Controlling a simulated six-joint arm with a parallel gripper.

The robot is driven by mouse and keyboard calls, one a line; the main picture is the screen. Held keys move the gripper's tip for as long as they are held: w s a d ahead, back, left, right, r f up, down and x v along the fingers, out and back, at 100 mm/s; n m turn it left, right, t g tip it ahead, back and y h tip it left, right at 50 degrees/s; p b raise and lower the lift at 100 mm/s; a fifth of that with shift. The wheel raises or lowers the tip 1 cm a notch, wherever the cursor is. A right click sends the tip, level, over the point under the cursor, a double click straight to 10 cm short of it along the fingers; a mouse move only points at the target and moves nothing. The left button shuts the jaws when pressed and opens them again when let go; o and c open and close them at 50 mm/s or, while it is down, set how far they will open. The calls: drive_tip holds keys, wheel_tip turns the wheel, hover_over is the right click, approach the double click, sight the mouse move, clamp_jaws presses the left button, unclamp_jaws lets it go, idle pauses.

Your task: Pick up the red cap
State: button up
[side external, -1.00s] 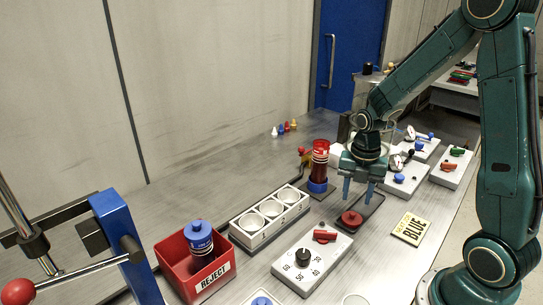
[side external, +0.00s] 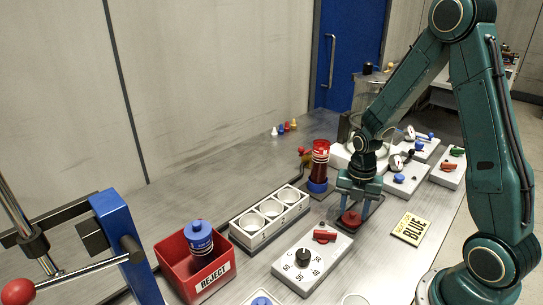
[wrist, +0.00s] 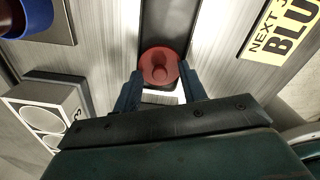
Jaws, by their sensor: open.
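The red cap (side external: 351,217) is a low round disc with a knob on top, lying on a dark tray (side external: 371,205) on the bench. My gripper (side external: 354,210) is lowered over it with its fingers pointing down on either side. In the wrist view the cap (wrist: 160,67) sits between the two blue fingertips (wrist: 160,85), a little toward their far end. The jaws are open, and I cannot tell whether either finger touches the cap.
A white block with round wells (side external: 270,212), a control box with a dial and red switch (side external: 312,258) and a yellow sign (side external: 412,228) are nearby. A red reject bin (side external: 178,262) holds a blue-capped container.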

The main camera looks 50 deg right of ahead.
drive_tip(key=shift+f, duration=0.1)
idle(0.4)
clamp_jaws()
